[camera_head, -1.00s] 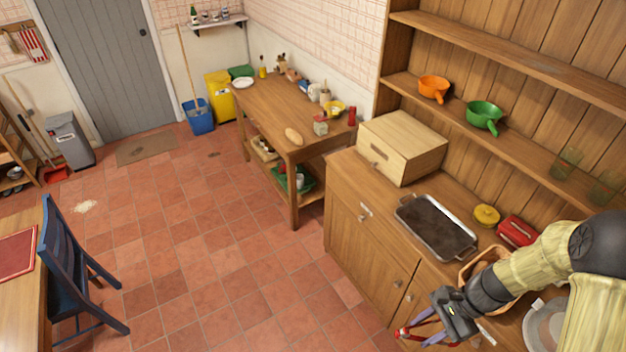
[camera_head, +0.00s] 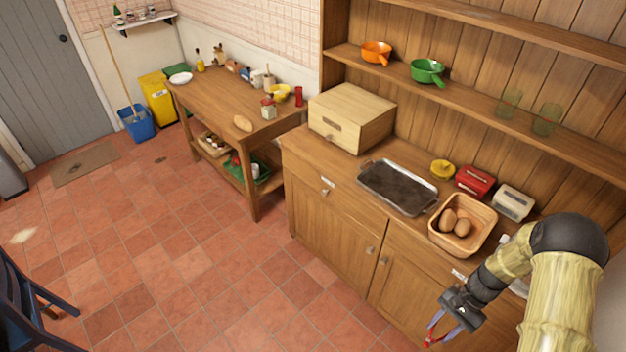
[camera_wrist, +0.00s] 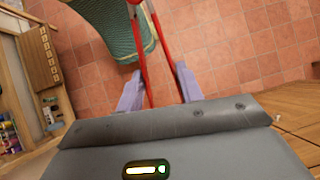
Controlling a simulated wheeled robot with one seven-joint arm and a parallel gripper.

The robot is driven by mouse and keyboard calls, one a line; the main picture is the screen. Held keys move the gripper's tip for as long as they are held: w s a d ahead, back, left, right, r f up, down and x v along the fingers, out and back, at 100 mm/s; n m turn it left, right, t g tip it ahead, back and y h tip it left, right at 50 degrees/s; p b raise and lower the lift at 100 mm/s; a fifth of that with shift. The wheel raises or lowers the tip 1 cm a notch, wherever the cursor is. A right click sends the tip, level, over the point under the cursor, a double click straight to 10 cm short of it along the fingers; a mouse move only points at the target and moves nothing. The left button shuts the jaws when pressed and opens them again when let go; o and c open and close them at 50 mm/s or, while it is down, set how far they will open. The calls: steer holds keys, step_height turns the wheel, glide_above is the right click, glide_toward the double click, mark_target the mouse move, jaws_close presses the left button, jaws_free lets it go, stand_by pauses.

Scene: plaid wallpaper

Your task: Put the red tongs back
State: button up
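My gripper (camera_head: 444,322) hangs at the lower right of the head view, in front of the wooden cabinet and over the floor side. In the wrist view, its two lavender fingers (camera_wrist: 157,84) stand apart with the red tongs (camera_wrist: 137,48) between them. In the head view only a small red part of the tongs (camera_head: 430,338) shows below the gripper.
A side table (camera_head: 215,95) stands left. A blue chair (camera_head: 25,310) is lower left. The middle tiled floor is clear.

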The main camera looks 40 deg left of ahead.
steer(key=w+d+f+n+h+b, duration=0.1)
steer(key=d+f+b, duration=0.5)
steer(key=d+f, duration=0.9)
step_height(320, 180, down, 2)
steer(key=shift+w+f+n+g, duration=0.15)
steer(key=shift+w+n+g, duration=0.2)
steer(key=shift+w, duration=0.25)
steer(key=shift+a, duration=0.1)
